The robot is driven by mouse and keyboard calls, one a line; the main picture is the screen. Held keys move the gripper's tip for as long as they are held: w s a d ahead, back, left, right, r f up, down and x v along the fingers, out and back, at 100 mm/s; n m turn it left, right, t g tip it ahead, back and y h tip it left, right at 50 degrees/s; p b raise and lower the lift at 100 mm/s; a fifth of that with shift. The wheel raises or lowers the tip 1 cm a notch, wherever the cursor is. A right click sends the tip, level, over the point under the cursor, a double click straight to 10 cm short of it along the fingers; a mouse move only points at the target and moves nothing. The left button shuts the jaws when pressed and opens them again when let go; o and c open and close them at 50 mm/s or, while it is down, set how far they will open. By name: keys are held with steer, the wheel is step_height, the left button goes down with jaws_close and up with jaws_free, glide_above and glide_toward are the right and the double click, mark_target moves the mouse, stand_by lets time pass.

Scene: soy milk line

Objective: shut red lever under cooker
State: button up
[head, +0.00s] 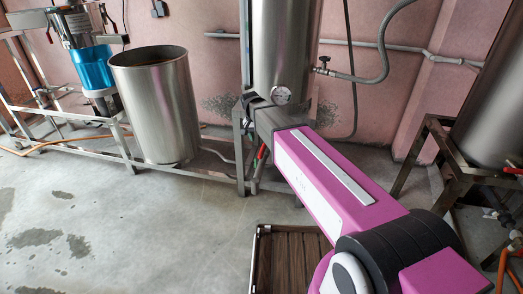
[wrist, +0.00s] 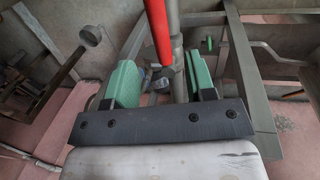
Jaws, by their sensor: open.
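The cooker (head: 285,50) is a tall steel cylinder with a round gauge, on a metal frame in the head view. The red lever (head: 262,152) shows as a small red strip below it, just left of my arm. In the wrist view the red lever (wrist: 158,28) is larger, running down from the top edge beside a grey vertical pipe (wrist: 177,55). My gripper (wrist: 162,78) is open, with green fingers apart. The lever's lower end lies in line with the gap between them; I cannot tell whether it touches a finger. My arm hides the gripper in the head view.
Frame bars (wrist: 242,65) stand close to the right of the fingers. An open steel vat (head: 158,110) stands left of the cooker, and another steel tank (head: 497,95) on a frame at the right. A wooden crate (head: 255,262) sits on the floor. Floor at the left is clear.

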mark_target(262, 150)
steer(key=f, duration=0.2)
steer(key=d+f, duration=0.1)
steer(key=f, duration=0.4)
steer(key=shift+s+d+f, duration=0.1)
steer(key=shift+d, duration=0.15)
steer(key=shift+c, duration=0.3)
jaws_close()
